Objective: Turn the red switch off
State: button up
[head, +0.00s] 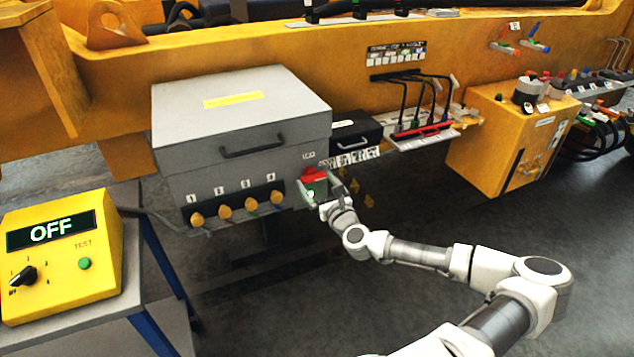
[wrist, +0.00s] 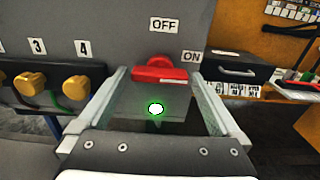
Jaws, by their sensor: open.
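The red switch (head: 314,173) is on the right end of the grey box's front. In the wrist view the red switch (wrist: 159,73) has its handle lying level, pointing right toward the "ON" label (wrist: 191,57). The "OFF" label (wrist: 163,24) is above it. A green lamp (wrist: 155,109) glows below the switch; it also shows in the head view (head: 310,194). My gripper (head: 322,192) is in front of the switch. In the wrist view my gripper (wrist: 160,88) is open, its fingers on either side of the switch. I cannot tell whether a finger touches the handle.
The grey box (head: 240,120) carries several yellow knobs (head: 224,211) left of the switch. A black case (head: 356,138) is to its right. A yellow tester (head: 60,255) reading "OFF" stands on a table at left. Open floor lies below right.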

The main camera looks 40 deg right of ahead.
jog(key=c, duration=1.1)
jog(key=shift+o, duration=0.2)
jog(key=shift+n, duration=0.3)
jog(key=n+b, duration=0.2)
jog(key=n, duration=0.1)
jog(key=shift+w+f+b, duration=0.1)
jog(key=shift+b, duration=0.2)
jog(key=n+b, duration=0.2)
jog(key=n, duration=0.3)
jog(key=shift+n, duration=0.3)
jog(key=n+b, duration=0.1)
jog(key=n, duration=0.3)
jog(key=shift+a+n+b, duration=0.1)
jog(key=shift+n+b, duration=0.2)
jog(key=shift+b, duration=0.1)
jog(key=shift+n+b, duration=0.5)
jog(key=shift+n, duration=1.6)
